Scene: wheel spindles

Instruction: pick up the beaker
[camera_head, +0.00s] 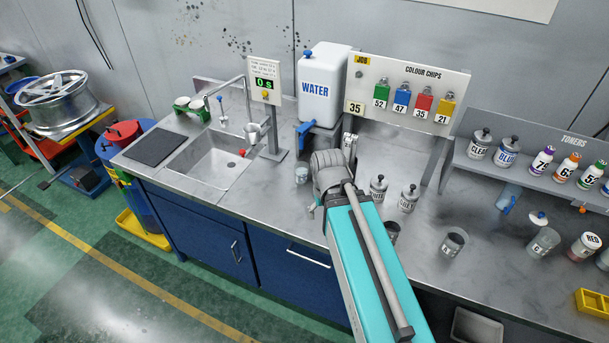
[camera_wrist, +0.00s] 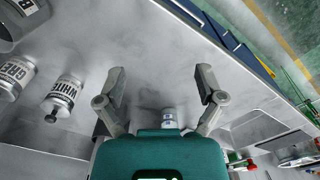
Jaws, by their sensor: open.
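A small clear beaker (camera_head: 302,175) stands upright on the steel counter (camera_head: 268,205), below the water container and just left of my arm's end. In the wrist view my gripper (camera_wrist: 162,75) has its two fingers spread wide, with bare counter between the tips. A small pale object with a bluish top (camera_wrist: 168,119) shows between the finger bases, partly hidden by my gripper's body; I cannot tell whether it is the beaker. In the head view my arm hides most of the gripper.
A white water container (camera_head: 326,87) with a blue tap stands behind. The sink (camera_head: 212,165) is to the left. Grey (camera_wrist: 14,75) and white (camera_wrist: 62,95) labelled bottles stand close beside my gripper. Several cups and a toner shelf (camera_head: 530,170) are to the right.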

